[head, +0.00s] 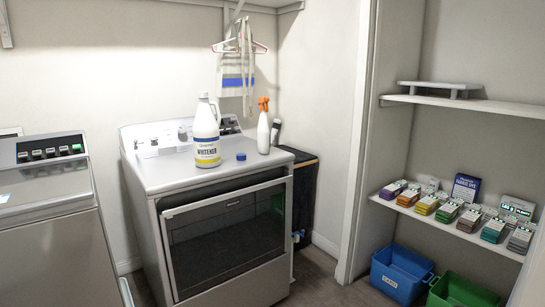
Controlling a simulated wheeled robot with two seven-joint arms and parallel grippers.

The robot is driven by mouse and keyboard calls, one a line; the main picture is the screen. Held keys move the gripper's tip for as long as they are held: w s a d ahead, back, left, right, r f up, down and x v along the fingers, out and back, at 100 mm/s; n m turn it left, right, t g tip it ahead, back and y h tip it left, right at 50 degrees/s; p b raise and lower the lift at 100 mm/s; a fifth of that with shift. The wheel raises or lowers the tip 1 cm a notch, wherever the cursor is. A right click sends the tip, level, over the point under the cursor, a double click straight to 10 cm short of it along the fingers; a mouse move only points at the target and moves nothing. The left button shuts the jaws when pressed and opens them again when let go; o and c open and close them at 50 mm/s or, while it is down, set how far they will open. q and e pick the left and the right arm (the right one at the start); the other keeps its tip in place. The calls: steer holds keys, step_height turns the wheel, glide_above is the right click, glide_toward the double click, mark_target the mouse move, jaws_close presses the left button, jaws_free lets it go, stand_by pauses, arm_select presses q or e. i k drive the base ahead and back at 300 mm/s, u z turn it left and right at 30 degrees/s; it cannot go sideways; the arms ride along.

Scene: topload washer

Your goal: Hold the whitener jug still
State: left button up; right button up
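The whitener jug (207,140) is a white bottle with a handle and a yellow and blue label reading WHITENER. It stands upright on top of the front-window machine (185,176). Nothing is seen touching the jug. A small blue cap (241,157) lies on the machine top just right of it. The jug's top looks white, with no blue cap on it. Neither of my grippers is in view.
A white spray bottle with an orange head (263,130) stands right of the jug, near a dark-and-white bottle (276,132). Another machine (45,190) is at left. Shelves with small boxes (470,217) and blue (398,275) and green (462,292) bins are at right.

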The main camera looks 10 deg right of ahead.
mark_target(206, 131)
steer(key=u, duration=0.05)
steer(key=i, duration=1.7)
steer(key=u, duration=0.8)
